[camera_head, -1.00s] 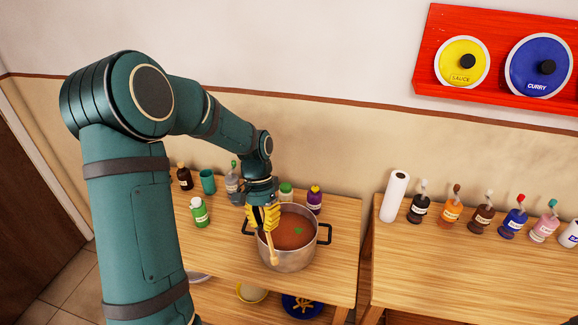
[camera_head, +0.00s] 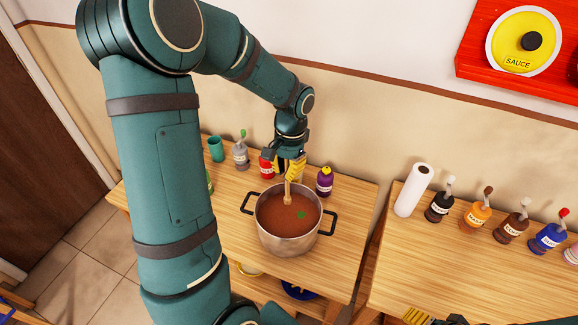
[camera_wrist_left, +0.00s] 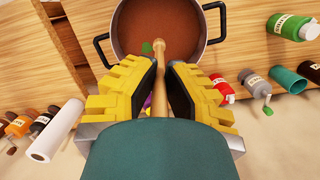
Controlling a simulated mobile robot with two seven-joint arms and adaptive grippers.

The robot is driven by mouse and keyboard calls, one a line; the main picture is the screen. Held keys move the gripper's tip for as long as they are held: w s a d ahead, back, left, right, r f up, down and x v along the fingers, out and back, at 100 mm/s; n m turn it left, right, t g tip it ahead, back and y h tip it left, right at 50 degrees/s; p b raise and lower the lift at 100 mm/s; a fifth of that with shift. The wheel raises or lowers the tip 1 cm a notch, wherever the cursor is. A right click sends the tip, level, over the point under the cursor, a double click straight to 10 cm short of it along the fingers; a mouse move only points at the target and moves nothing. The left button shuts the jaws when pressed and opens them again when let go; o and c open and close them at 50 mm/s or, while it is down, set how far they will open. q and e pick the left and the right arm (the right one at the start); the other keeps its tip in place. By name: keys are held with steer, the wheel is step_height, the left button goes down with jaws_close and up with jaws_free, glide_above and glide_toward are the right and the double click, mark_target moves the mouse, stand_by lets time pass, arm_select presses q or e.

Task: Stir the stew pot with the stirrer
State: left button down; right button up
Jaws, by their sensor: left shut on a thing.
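The stew pot (camera_head: 290,245) is a steel pot with two dark handles on the left wooden table. It holds brown stew (camera_head: 282,215) with a green leaf on it. My left gripper (camera_head: 290,168), with yellow ridged fingers, is above the pot's far rim. It is shut on the wooden stirrer (camera_head: 287,190), which points down into the pot near the far side. In the left wrist view the stirrer (camera_wrist_left: 160,75) runs from between the fingers to the pot (camera_wrist_left: 113,35). I cannot tell how deep its tip is. My right gripper (camera_head: 418,317) barely shows at the bottom edge.
Behind the pot stand a purple bottle (camera_head: 324,182), a red bottle (camera_head: 266,165), a grey bottle (camera_head: 240,156) and a teal cup (camera_head: 216,149). A paper roll (camera_head: 413,190) and several bottles stand on the right table (camera_head: 450,265). A gap separates the tables.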

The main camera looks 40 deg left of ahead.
mark_target(286, 199)
arm_select(q)
steer(key=shift+w+f+b, duration=0.15)
steer(key=shift+f+b, duration=0.3)
steer(key=shift+f, duration=0.4)
steer(key=shift+f+b, duration=0.65)
steer(key=shift+f, duration=0.25)
steer(key=shift+f+b, duration=1.9)
steer(key=shift+f, duration=0.75)
steer(key=shift+f+b, duration=1.85)
steer(key=shift+f, duration=0.85)
